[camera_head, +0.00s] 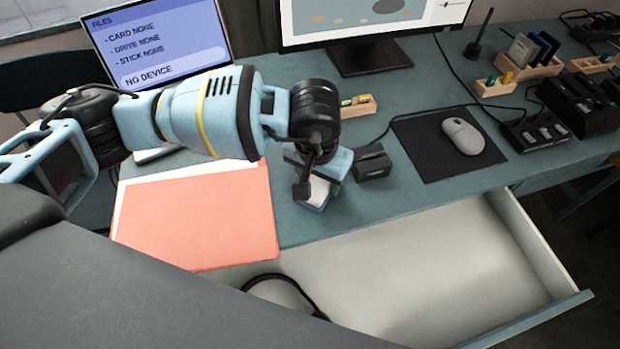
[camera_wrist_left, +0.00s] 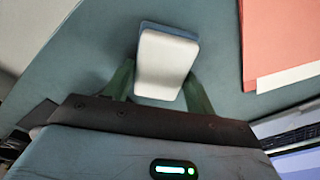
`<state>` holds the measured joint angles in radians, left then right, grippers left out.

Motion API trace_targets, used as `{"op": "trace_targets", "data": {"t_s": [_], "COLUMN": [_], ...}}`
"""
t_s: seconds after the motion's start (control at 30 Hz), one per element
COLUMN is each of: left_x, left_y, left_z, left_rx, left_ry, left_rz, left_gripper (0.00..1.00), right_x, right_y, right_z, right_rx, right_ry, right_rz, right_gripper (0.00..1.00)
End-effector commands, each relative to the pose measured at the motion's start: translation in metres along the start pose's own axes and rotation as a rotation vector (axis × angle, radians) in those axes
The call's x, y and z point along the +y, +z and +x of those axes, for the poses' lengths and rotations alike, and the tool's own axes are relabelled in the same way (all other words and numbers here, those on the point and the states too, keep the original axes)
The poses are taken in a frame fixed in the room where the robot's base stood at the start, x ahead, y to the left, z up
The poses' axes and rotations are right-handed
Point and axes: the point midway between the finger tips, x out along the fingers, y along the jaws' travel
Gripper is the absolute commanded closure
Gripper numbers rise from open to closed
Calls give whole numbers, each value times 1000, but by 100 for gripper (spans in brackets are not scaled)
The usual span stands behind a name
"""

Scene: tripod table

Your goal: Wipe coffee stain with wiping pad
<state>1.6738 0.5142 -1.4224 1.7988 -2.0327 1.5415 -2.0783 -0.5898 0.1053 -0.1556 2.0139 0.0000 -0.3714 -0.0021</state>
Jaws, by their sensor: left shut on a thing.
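My left gripper (camera_head: 318,190) is over the desk, just right of the red folder, and is shut on the wiping pad (camera_head: 316,194). The pad is white with a blue layer under it. In the left wrist view the pad (camera_wrist_left: 166,62) sits between the two fingers of the left gripper (camera_wrist_left: 163,78), low over or on the desk top; I cannot tell whether it touches. I see no coffee stain in either view; the pad and gripper hide the desk under them. My right gripper is not in view.
The red folder (camera_head: 200,220) lies left of the gripper. A small black box (camera_head: 372,162) stands close on its right. A mouse (camera_head: 462,136) lies on a black mat (camera_head: 420,150). An open drawer (camera_head: 430,265) is below the desk edge. A laptop (camera_head: 160,45) and monitor stand behind.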

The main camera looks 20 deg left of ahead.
Motion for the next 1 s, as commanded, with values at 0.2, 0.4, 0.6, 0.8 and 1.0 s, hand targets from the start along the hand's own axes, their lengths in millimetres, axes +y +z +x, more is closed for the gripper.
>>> {"op": "trace_targets", "data": {"t_s": [0.2,0.4,0.6,0.8,1.0], "left_x": [2,10,21,29,31], "left_y": [-1,-9,-20,-29,-31], "left_z": [1,2,2,1,-2], "left_rx": [-1,-2,-1,4,11], "left_ry": [1,1,1,4,7], "left_rz": [0,1,1,0,2], "left_gripper": [81,81,81,81,81], "right_x": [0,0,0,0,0], "right_y": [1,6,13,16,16], "right_z": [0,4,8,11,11], "right_rx": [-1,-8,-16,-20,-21], "right_ry": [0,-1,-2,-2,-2], "right_rz": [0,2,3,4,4], "right_gripper": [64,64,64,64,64]}}
